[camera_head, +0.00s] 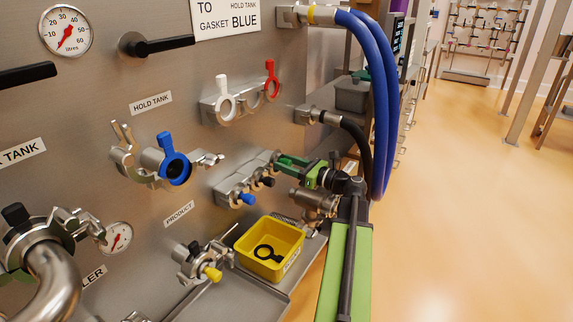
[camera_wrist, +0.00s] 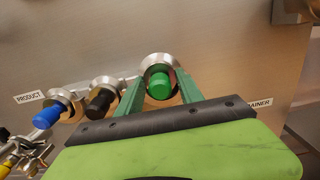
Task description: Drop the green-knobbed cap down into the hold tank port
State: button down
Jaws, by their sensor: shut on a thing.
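The green-knobbed cap (camera_wrist: 160,86) sits at the right end of a row of caps on the steel panel in the wrist view, its steel disc behind the knob. My gripper (camera_wrist: 159,92) has its two green fingers shut on the cap, one on each side. In the head view my gripper (camera_head: 283,161) reaches the right end of the cap rack (camera_head: 228,186), and the green knob is hidden there. The hold tank port (camera_head: 153,158) is left of it, below the HOLD TANK label. A blue gasket (camera_head: 166,146) is on its mouth, and clamp arms stand open at its sides.
A blue-knobbed cap (camera_wrist: 46,117) and a black-knobbed cap (camera_wrist: 100,102) are beside the green one. A yellow bin (camera_head: 270,248) with a black gasket stands below the rack. Blue hoses (camera_head: 371,85) hang at right. A white and a red gasket hang above.

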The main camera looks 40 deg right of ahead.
aim_at(287, 160)
jog(key=shift+r+p, duration=1.5)
jog(key=shift+r, duration=0.3)
jog(key=shift+s+d+f, duration=0.1)
jog(key=shift+s, duration=0.3)
jog(key=v, duration=0.8)
jog(key=shift+s, duration=0.1)
